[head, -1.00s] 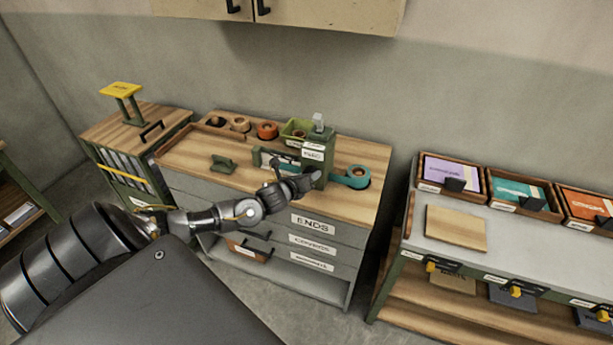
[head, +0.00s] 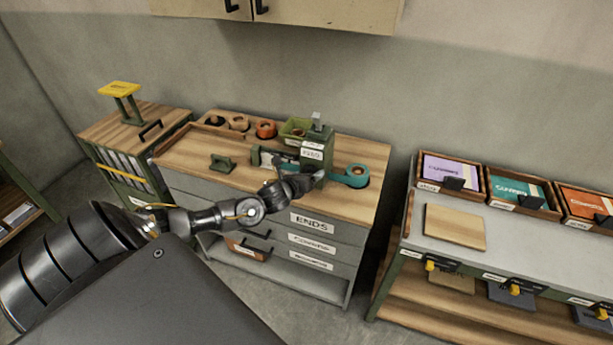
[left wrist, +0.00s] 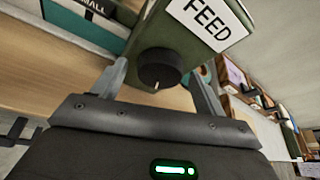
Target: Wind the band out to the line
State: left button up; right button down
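A green feed box (head: 316,146) with a white label stands on the wooden bench top. A teal band roll (head: 356,175) sits just right of it. In the left wrist view the box's label (left wrist: 209,20) reads FEED, and a dark round knob (left wrist: 160,68) with a pale mark is on its face. My left gripper (head: 318,178) is at the front of the box. Its fingers (left wrist: 160,85) are apart on either side of the knob, with gaps showing. A teal panel (left wrist: 75,28) with a partly hidden dark label lies left of the box. My right gripper is out of view.
Several rolls, one of them orange (head: 266,129), sit along the bench's back edge. A small green handled block (head: 222,163) stands left on the bench (head: 188,152). A grey counter (head: 500,238) with trays is at the right, beyond a floor gap.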

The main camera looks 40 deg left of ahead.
pick_arm(q)
jog(key=b+v, duration=0.3)
jog(key=v, duration=0.7)
jog(key=shift+s, duration=0.4)
jog(key=shift+d, duration=0.1)
